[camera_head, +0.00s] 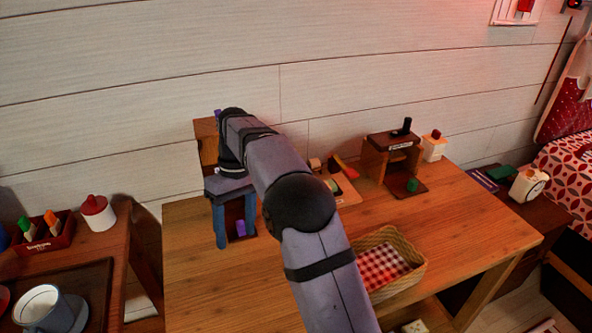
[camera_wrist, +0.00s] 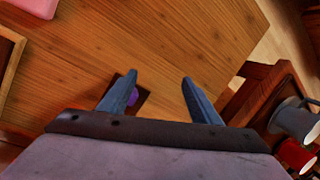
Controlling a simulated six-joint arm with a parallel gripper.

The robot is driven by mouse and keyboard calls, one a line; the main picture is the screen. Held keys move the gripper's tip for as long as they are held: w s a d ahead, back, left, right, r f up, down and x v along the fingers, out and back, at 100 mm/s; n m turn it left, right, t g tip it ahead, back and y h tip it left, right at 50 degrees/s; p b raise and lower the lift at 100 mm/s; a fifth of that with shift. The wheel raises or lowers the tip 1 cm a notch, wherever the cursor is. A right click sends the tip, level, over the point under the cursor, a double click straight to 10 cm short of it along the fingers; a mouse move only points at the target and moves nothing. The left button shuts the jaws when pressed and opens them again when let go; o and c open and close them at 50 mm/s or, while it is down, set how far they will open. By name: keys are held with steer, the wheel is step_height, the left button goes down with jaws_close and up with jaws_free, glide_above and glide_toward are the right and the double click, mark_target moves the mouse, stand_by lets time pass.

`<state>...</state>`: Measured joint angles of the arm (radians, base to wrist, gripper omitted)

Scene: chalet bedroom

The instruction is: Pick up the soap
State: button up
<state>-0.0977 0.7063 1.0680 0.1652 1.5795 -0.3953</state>
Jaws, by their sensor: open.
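A small purple block (camera_head: 241,228), which may be the soap, sits on a dark mat (camera_head: 234,208) at the left of the wooden table. In the wrist view the purple block (camera_wrist: 132,98) shows beside the left finger, partly hidden by it. In the wrist view my gripper (camera_wrist: 160,78) is open, with mostly bare wood between the fingertips. The frames show no label that confirms which thing is the soap.
A wicker basket (camera_head: 416,281) with checked cloth stands at the front right. A wooden box (camera_head: 376,161) and a white bottle (camera_head: 434,150) stand at the back. A side table at left holds a mug (camera_head: 42,308) and a red-lidded jar (camera_head: 97,214).

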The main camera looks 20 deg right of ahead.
steer(key=w+d+r+n+h+p, duration=0.1)
steer(key=w+d+h+p, duration=0.15)
steer(key=d, duration=0.65)
steer(key=w+d+r+n+h+p, duration=0.15)
steer(key=d+p, duration=0.25)
steer(key=d, duration=0.6)
steer(key=w+d+n+t+p, duration=0.1)
steer(key=w+d+n+p, duration=0.1)
steer(key=w+n, duration=0.1)
steer(key=w+d+r+n+h+p, duration=0.1)
steer(key=w+d+n+p, duration=0.1)
steer(key=w+n, duration=0.1)
steer(key=w+d+r+n+t+h+p, duration=0.1)
steer(key=w+d+n+p, duration=0.1)
steer(key=w+n, duration=0.1)
steer(key=shift+d+n+t, duration=0.2)
steer(key=shift+n+t, duration=0.1)
steer(key=shift+n, duration=0.25)
steer(key=shift+s+p+x, duration=0.15)
steer(key=shift+p+x, duration=0.3)
steer(key=shift+x, duration=1.4)
steer(key=shift+s+p+x, duration=0.1)
steer(key=shift+p+x, duration=0.35)
steer(key=shift+x, duration=1.45)
steer(key=shift+a, duration=0.1)
steer(key=shift+c, duration=0.6)
steer(key=c, duration=1.1)
steer(key=shift+o, duration=0.2)
steer(key=shift+r, duration=0.15)
